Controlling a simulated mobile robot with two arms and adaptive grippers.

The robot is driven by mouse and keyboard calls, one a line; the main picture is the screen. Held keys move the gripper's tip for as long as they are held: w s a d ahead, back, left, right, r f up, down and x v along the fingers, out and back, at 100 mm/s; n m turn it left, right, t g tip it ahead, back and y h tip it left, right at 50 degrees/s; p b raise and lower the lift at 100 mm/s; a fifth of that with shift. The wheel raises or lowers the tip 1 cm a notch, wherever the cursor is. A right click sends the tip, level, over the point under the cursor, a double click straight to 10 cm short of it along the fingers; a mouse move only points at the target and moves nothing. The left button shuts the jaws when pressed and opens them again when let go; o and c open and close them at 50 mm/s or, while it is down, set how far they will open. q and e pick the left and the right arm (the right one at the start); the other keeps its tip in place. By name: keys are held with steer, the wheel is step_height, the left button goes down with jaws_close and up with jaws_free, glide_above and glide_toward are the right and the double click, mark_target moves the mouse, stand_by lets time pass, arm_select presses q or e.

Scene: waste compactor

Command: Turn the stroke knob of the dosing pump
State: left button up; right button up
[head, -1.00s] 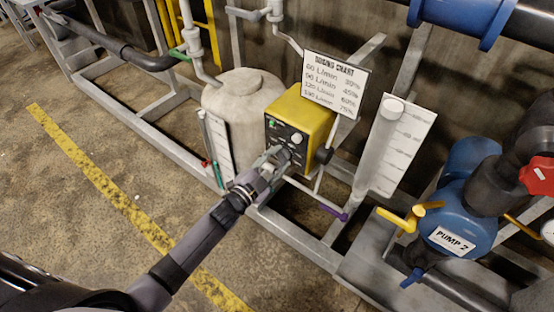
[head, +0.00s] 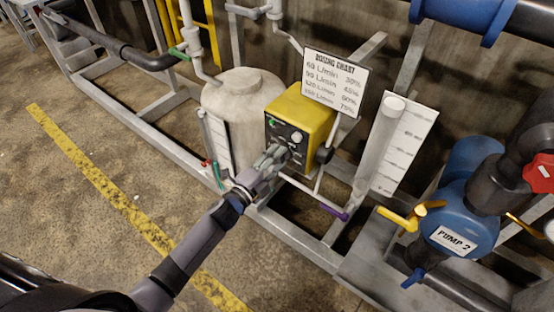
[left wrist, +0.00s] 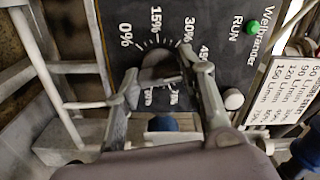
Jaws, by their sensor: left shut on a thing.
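The dosing pump (head: 314,106) is a yellow box with a dark front panel, mounted on the grey frame. In the left wrist view its panel (left wrist: 120,25) carries a percent scale, with 0%, 15% and 30% readable, around the dark stroke knob (left wrist: 158,66). My left gripper (head: 279,151) reaches the lower part of the panel. In the left wrist view the fingers (left wrist: 160,78) are shut on the knob, one on each side. The fingers partly hide the knob and the lower scale, and I cannot read its pointer. My right gripper is not in view.
A dosing chart (head: 335,82) stands above the pump at its right. A pale tank (head: 236,95) stands behind left, and a clear graduated cylinder (head: 384,145) to the right. Blue Pump 2 (head: 462,222) is farther right. Open floor (head: 100,225) lies in front.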

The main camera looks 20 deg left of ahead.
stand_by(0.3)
arm_select(q)
steer(key=o, duration=1.1)
steer(key=shift+o, duration=0.2)
steer(key=shift+s, duration=0.1)
steer(key=v, duration=1.1)
steer(key=shift+s+a, duration=0.15)
steer(key=shift+s, duration=0.25)
